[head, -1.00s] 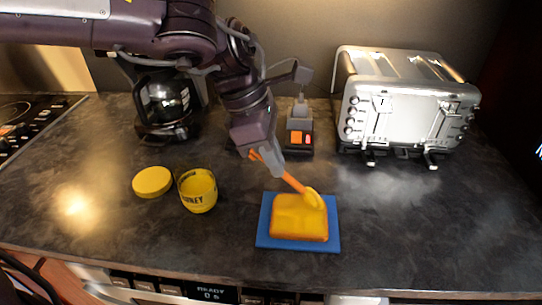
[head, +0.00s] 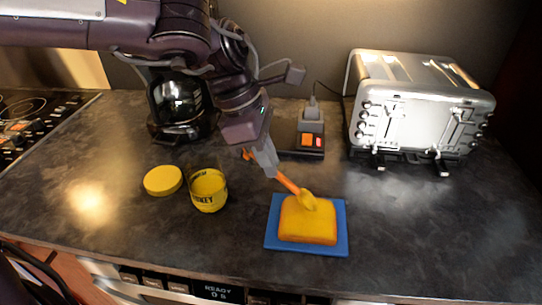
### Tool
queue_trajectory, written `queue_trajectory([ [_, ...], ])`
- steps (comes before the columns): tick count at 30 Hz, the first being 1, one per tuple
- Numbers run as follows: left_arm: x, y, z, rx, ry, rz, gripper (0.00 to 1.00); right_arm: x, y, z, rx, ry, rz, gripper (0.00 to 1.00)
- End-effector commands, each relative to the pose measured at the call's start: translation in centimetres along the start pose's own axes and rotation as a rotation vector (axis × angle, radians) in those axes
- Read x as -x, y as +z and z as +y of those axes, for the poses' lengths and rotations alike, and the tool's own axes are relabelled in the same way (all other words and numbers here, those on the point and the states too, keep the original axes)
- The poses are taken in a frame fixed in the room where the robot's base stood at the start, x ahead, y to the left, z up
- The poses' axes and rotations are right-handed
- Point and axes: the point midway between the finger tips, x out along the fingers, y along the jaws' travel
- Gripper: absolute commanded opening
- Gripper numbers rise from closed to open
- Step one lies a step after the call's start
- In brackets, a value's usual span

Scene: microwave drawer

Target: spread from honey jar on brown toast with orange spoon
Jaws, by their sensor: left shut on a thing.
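My left gripper (head: 263,160) is shut on the orange spoon (head: 287,183), which slants down to the right. The spoon's head is covered in yellow and is at the far edge of the toast; I cannot tell whether it touches. The toast (head: 308,222) is yellow on top with a brown-orange side and lies on a blue board (head: 341,243). The honey jar (head: 209,191) stands open to the left of the board, with yellow honey inside. Its yellow lid (head: 163,180) lies flat left of it. My right gripper is not in view.
A silver toaster (head: 420,115) stands at the back right. A coffee maker (head: 180,105) stands behind the jar, partly behind my arm. A dark device with orange and red buttons (head: 312,135) sits behind the toast. The hob (head: 35,120) is at far left. The counter right of the board is clear.

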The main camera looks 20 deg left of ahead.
Motion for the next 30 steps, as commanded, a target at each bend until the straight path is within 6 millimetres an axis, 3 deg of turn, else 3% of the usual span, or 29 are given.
queue_trajectory([
  [21,0.8,-2.5,0.0,0.001,0.000,-0.001,0.00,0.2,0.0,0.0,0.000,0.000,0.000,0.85],
  [30,0.8,-2.7,0.0,0.000,0.000,0.000,0.00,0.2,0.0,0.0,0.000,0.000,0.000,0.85],
])
